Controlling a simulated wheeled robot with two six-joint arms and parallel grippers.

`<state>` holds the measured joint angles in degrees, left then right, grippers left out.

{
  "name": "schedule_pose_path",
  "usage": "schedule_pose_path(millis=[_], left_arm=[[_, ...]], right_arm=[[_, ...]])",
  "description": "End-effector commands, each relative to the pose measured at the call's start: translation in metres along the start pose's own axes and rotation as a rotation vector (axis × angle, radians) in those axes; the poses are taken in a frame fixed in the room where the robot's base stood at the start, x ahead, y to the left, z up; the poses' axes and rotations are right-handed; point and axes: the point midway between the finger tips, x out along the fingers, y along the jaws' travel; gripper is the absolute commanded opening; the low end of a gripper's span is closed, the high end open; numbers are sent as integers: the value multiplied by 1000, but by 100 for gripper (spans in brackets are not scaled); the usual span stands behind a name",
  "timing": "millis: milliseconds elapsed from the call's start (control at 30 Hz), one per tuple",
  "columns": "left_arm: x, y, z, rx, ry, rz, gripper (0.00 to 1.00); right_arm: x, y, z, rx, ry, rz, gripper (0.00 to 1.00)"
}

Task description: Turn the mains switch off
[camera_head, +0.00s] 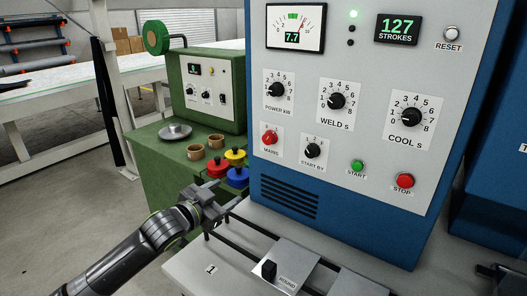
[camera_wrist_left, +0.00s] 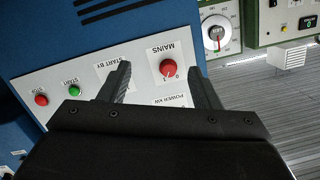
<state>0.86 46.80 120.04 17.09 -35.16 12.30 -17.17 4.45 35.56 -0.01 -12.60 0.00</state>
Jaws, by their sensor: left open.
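The mains switch (camera_head: 269,137) is a small red rotary knob on a white label marked MAINS, low on the left of the grey panel. It also shows in the left wrist view (camera_wrist_left: 168,68), upside down, between my two fingers in the picture. Which mark its pointer is at is too small to tell. My left gripper (camera_head: 226,194) is open and empty, below and to the left of the switch, apart from it. Its fingers also show in the left wrist view (camera_wrist_left: 160,75). A dark piece at the lower right edge looks like my right gripper (camera_head: 497,271); its jaws are unclear.
The START BY knob (camera_head: 312,150) is right of the switch, and the POWER knob (camera_head: 276,89) above. Green START (camera_head: 357,166) and red STOP (camera_head: 405,180) buttons lie further right. A green bench (camera_head: 160,165) with coloured knobs stands behind my left gripper.

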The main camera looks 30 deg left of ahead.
Motion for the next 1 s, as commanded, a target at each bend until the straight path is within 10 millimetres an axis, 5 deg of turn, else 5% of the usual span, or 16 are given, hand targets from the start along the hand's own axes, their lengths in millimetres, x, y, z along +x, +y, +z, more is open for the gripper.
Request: schedule_pose_path(millis=[100, 233, 567, 1000], left_arm=[[11, -22, -38, 25, 106, 3, 57], [14, -32, -58, 34, 162, 7, 57], [40, -34, -67, 27, 173, 7, 57], [114, -33, -80, 29, 170, 8, 57]], right_arm=[[0, 0, 0, 0, 0, 0, 36], [0, 0, 0, 0, 0, 0, 36], [-3, 1, 0, 0, -1, 1, 36], [-17, 4, -1, -1, -1, 3, 36]])
